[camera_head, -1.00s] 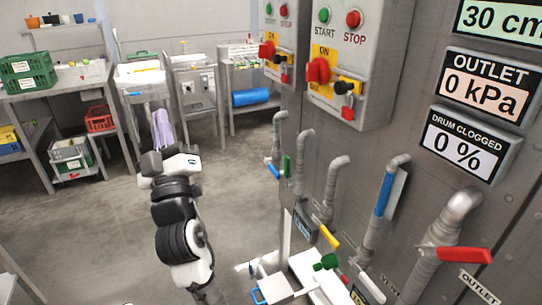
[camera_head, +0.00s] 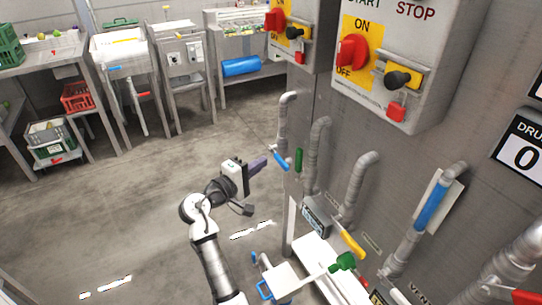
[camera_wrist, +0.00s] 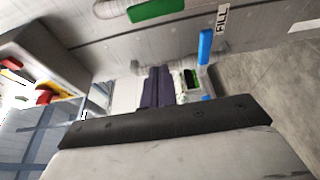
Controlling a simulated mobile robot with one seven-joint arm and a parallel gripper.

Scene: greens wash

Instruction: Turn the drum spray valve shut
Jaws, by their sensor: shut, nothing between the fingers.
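My gripper (camera_head: 258,165) is shut and empty, held in front of the row of valve pipes. Its dark purple fingers also show together in the wrist view (camera_wrist: 157,86). The nearest valve handles are a small blue lever (camera_head: 281,161) and a green lever (camera_head: 299,160), to the right of the fingertips and apart from them. In the wrist view a blue handle (camera_wrist: 205,47) hangs beside a FILL label (camera_wrist: 222,17), and a green handle (camera_wrist: 158,11) is at the top. I cannot tell which handle is the drum spray valve; no such label is readable.
Farther along the wall are a yellow lever (camera_head: 352,243), a larger blue lever (camera_head: 431,206) and a red lever (camera_head: 525,297). A control box (camera_head: 400,60) hangs above.

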